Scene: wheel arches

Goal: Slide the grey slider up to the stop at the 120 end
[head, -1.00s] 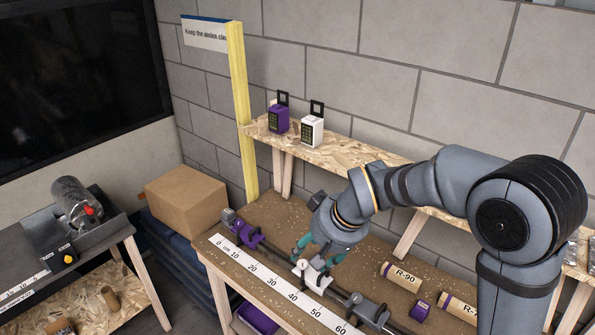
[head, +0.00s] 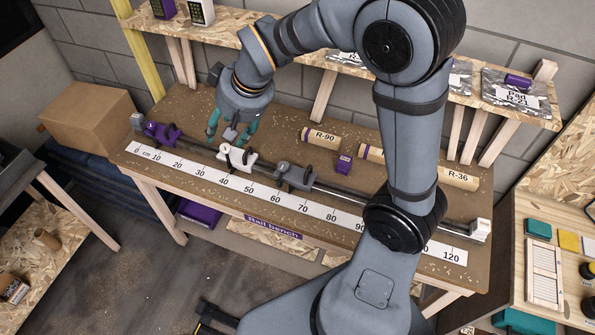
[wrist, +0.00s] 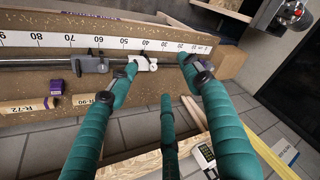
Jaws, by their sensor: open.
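The grey slider (head: 295,175) sits on the rail (head: 330,190) near the 60 to 70 marks; it also shows in the wrist view (wrist: 92,65). A white slider (head: 237,157) stands near 40, between the grey slider and a purple slider (head: 162,133) toward the 0 end. A pale end block (head: 480,230) stands at the 120 end. My gripper (head: 230,133), with teal fingers spread, is open and empty above and just behind the white slider, left of the grey one. In the wrist view my gripper (wrist: 161,75) has its fingertips either side of the white slider.
The scale (head: 280,195) runs along the bench front. A shelf (head: 290,45) runs above the bench's back. My arm hides part of the rail near 90 to 110.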

